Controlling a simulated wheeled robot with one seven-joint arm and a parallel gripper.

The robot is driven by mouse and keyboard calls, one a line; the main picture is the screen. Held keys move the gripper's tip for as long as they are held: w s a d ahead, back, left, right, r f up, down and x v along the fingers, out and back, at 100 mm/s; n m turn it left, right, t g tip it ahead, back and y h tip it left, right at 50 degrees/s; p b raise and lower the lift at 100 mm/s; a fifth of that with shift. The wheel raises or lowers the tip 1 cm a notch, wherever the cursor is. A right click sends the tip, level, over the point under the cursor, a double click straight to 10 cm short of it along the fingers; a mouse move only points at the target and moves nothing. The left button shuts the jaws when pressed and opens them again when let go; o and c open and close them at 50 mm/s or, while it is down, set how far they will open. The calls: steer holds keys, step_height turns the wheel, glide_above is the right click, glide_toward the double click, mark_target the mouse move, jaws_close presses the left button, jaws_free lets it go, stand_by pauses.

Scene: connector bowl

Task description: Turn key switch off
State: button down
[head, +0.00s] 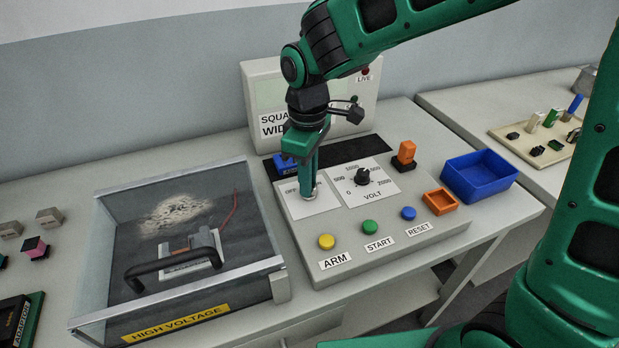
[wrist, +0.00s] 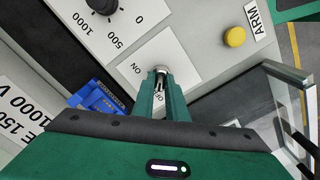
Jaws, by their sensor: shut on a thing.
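The key switch (wrist: 160,70) sits on a white plate (head: 324,203) marked ON and OFF, on the sloped grey control panel. In the wrist view its round metal top shows just past my fingertips. My gripper (head: 309,196) points down over this plate, its green fingers shut on the key of the switch. In the wrist view my gripper (wrist: 160,82) covers most of the key and part of the OFF label. The key's exact angle is hard to tell.
A black VOLT knob (head: 362,177) stands right of the plate. Yellow ARM (head: 326,241), green START (head: 370,227) and blue RESET (head: 408,213) buttons line the front. A clear HIGH VOLTAGE box (head: 262,285) is at left, a blue bin (head: 490,187) at right.

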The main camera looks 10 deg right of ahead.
steer(key=shift+w+d+r, duration=0.1)
steer(key=shift+w+d, duration=0.15)
steer(key=c, duration=1.8)
jaws_free()
steer(key=shift+o, duration=0.2)
steer(key=shift+s+a, duration=0.1)
step_height(320, 180, up, 11)
steer(key=shift+f, duration=0.2)
